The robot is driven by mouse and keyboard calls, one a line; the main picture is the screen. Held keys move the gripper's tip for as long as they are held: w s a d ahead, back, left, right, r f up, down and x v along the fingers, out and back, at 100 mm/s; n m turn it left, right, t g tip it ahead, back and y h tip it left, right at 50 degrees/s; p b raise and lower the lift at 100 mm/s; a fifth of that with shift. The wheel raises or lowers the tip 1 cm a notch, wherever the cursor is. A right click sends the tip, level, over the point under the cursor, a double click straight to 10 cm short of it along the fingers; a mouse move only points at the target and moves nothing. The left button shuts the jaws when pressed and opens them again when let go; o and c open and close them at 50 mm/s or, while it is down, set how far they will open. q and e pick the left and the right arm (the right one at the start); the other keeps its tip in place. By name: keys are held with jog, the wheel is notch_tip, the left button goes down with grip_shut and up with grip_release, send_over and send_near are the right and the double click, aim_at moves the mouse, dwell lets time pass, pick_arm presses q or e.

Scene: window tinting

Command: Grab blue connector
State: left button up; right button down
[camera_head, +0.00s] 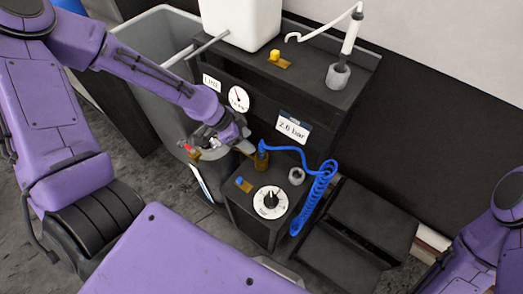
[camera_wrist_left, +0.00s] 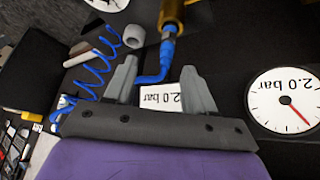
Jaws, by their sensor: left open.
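The blue connector (camera_head: 261,160) is at the end of a coiled blue hose (camera_head: 318,190), at a brass fitting on the black box. In the left wrist view the blue connector (camera_wrist_left: 168,47) meets the brass fitting (camera_wrist_left: 172,14), and the hose bends away to the left. My left gripper (camera_head: 246,148) is just left of the connector in the head view. In the left wrist view its two fingers (camera_wrist_left: 158,78) are spread, with the bent hose end and connector just beyond the tips. Nothing is visibly held. My right gripper is out of view.
Behind stand a pressure gauge (camera_head: 238,99), a 2.0 bar label (camera_head: 293,128) and a white tank (camera_head: 240,20). A grey bin (camera_head: 150,85) is at left.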

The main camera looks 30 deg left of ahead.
aim_at(262, 148)
pick_arm(q)
jog(key=shift+m, duration=0.7)
jog(key=x, duration=0.2)
jog(key=w+b+x, duration=0.1)
jog(key=x, duration=0.1)
jog(key=shift+a, duration=0.1)
jog(key=x, duration=0.4)
jog(key=shift+w+f, duration=0.2)
jog(key=shift+f, duration=0.1)
jog(key=shift+w+f, duration=0.25)
jog(key=shift+f, duration=0.05)
jog(key=shift+s, duration=0.1)
grip_shut()
